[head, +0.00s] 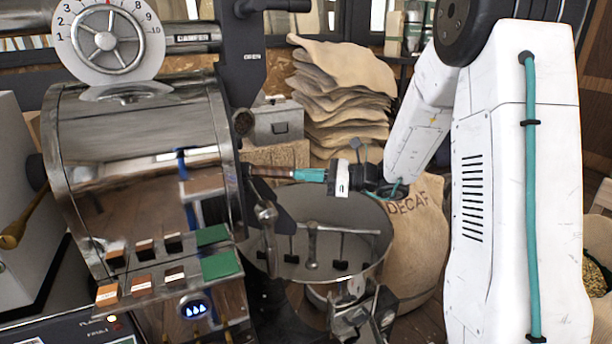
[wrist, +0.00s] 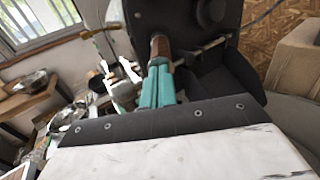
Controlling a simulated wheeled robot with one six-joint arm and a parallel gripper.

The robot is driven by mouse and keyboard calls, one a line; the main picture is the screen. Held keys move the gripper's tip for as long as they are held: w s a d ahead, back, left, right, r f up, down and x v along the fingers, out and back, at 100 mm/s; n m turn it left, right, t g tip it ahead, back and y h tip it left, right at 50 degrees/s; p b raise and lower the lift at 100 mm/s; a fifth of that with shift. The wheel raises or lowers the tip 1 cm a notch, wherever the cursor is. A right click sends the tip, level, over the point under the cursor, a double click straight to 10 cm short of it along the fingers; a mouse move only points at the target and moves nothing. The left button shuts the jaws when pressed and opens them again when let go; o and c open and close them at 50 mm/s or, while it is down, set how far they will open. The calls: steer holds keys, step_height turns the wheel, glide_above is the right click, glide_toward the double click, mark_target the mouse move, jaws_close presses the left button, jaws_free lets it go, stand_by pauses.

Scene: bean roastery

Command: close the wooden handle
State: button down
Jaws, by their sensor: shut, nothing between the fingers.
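The wooden handle (head: 271,171) is a short brown grip on the front of the shiny metal roaster (head: 150,190), above the round cooling tray (head: 362,262). It points right, toward my arm. In the wrist view the handle (wrist: 160,46) stands just beyond my fingertips. My gripper (head: 298,175) has teal fingers that are shut with nothing between them. The fingertips are at the free end of the handle; I cannot tell whether they touch it. The teal fingers also show in the wrist view (wrist: 159,72). The handle's mount is partly hidden by the dark roaster front.
A dark metal arm (head: 243,65) rises above the roaster front. Folded sacks (head: 340,95) are stacked behind, with a grey metal box (head: 278,122) beside them. A full DECAF sack (head: 418,240) stands right of the cooling tray, close below my arm.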

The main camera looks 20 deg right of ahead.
mark_target(275, 172)
steer(key=shift+w+a+r, duration=0.1)
steer(key=shift+a, duration=0.05)
steer(key=v, duration=1.4)
steer(key=shift+d, duration=0.25)
stand_by(2.0)
steer(key=c, duration=2)
jaws_free()
steer(key=o, duration=0.9)
steer(key=shift+n, duration=0.5)
steer(key=x, duration=0.4)
steer(key=shift+w+a, duration=0.15)
steer(key=w+a, duration=0.3)
steer(key=a, duration=0.2)
steer(key=w+a+n, duration=0.1)
steer(key=w+a, duration=0.2)
steer(key=a, duration=0.1)
steer(key=w+a+n, duration=0.1)
steer(key=w+a, duration=0.2)
steer(key=a, duration=0.2)
steer(key=shift+w+a, duration=0.15)
steer(key=shift+a, duration=0.2)
